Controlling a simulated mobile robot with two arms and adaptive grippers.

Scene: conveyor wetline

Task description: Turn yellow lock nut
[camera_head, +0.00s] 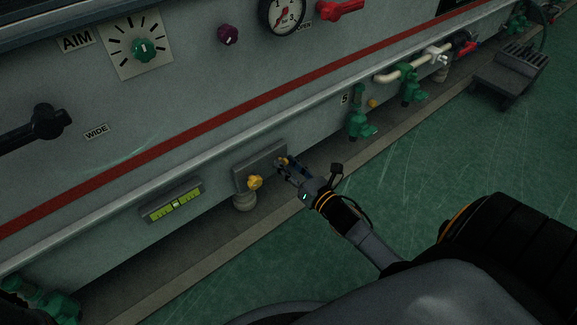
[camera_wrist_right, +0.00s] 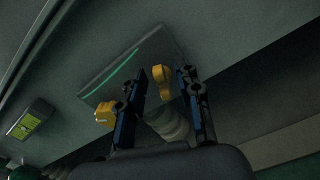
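Two yellow fittings sit on a grey plate (camera_head: 262,165) low on the machine wall. The left one is a rounded yellow knob (camera_head: 255,182), which also shows in the wrist view (camera_wrist_right: 104,115), outside my fingers. The right one is a smaller, narrow yellow piece (camera_wrist_right: 162,80); in the head view only a bit of it shows at my fingertips. I cannot tell which is the lock nut. My right gripper (camera_head: 284,164) is at the right fitting, with its fingers apart on either side of it in the wrist view (camera_wrist_right: 160,88). Contact cannot be told. My left gripper is not in view.
A grey round foot (camera_head: 244,202) stands below the plate. A spirit level (camera_head: 172,202) is on the wall to the left, and a rail runs above. Green valves (camera_head: 361,125) and a cart (camera_head: 508,78) are to the right. The green floor near my arm is clear.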

